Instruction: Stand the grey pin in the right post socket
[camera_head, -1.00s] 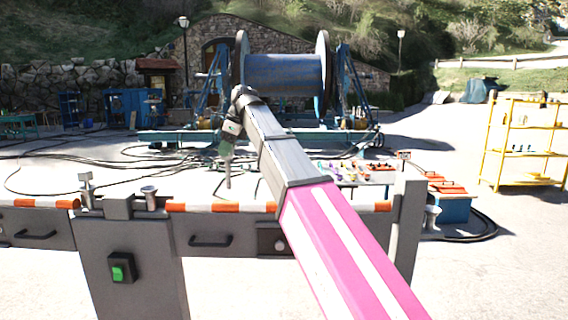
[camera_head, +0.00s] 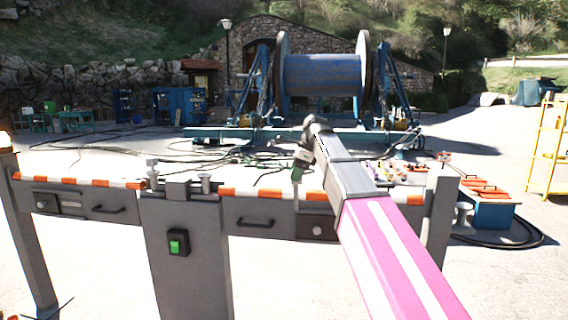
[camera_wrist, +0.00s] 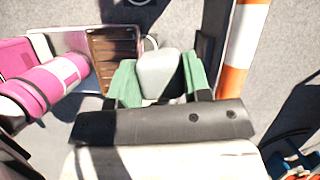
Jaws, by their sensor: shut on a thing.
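My gripper (camera_head: 301,160) is over the right part of the bench, to the right of the post. In the wrist view its green fingers (camera_wrist: 158,80) are shut on the grey pin (camera_wrist: 158,72), whose broad end shows between them. In the head view the pin's lower part is thin and hard to make out. A flared metal cup (camera_head: 205,183), which looks like the right post socket, stands on the post's top right. A grey fitting (camera_head: 151,172) stands at its top left. My gripper is clearly apart from both.
The grey post (camera_head: 190,265) carries a green switch (camera_head: 178,242). An orange-and-white striped edge (camera_head: 262,193) runs along the bench, above drawers with handles. An upright (camera_head: 438,218) stands at the bench's right. Behind are a large blue cable reel (camera_head: 322,75), loose cables and a yellow rack (camera_head: 550,145).

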